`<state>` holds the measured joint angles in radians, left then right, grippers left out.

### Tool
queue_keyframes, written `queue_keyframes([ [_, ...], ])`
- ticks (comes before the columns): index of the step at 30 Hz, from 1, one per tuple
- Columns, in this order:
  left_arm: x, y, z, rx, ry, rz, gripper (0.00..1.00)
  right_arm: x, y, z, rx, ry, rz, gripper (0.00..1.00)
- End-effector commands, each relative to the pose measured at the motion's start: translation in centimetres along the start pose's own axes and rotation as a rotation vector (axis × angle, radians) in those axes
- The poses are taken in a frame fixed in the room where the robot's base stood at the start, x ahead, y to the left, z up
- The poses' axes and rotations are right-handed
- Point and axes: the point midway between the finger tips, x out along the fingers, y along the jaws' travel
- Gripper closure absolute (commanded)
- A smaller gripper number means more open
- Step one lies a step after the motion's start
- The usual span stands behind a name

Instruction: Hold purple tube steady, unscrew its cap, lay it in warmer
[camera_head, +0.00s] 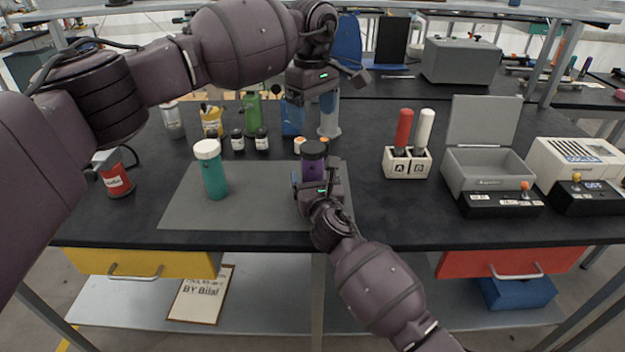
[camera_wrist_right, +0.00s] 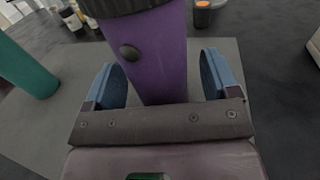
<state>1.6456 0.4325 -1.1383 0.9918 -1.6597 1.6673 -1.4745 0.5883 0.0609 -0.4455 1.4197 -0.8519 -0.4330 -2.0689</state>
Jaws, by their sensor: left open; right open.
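The purple tube (camera_head: 312,166) with a dark cap (camera_head: 314,149) stands upright on the grey mat (camera_head: 255,205). In the right wrist view the purple tube (camera_wrist_right: 160,55) rises between the blue finger pads of my right gripper (camera_wrist_right: 165,80), which is open with gaps on both sides. In the head view my right gripper (camera_head: 318,190) is low at the tube's front. My left gripper (camera_head: 312,98) is open and empty above the cap, pointing down. A grey box with a raised lid (camera_head: 483,122) stands at right; it may be the warmer, but its label is unreadable.
A teal tube with a white cap (camera_head: 212,172) stands left on the mat. Small bottles (camera_head: 261,141) stand behind. A white rack (camera_head: 407,163) with red and white tubes is right of the mat. A white device (camera_head: 578,160) stands at the far right.

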Motion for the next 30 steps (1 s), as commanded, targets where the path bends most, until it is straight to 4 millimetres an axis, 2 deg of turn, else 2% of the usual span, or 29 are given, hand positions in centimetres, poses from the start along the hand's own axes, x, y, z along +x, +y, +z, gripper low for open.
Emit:
queue_keyframes([
  [11,0.0,0.0,0.01,0.0,0.0,0.0,0.21,0.34,0.06,0.03,0.0,0.0,0.001,0.2],
  [26,0.01,0.0,0.01,0.0,0.0,0.0,0.21,0.32,0.05,0.0,0.0,0.0,0.001,0.97],
  [27,0.09,-0.01,0.01,0.0,-0.001,-0.001,0.21,0.32,0.04,0.0,0.0,0.0,0.001,1.0],
  [30,0.15,0.03,0.1,0.02,-0.006,0.001,0.21,0.31,0.04,0.0,0.0,0.0,0.001,1.0],
])
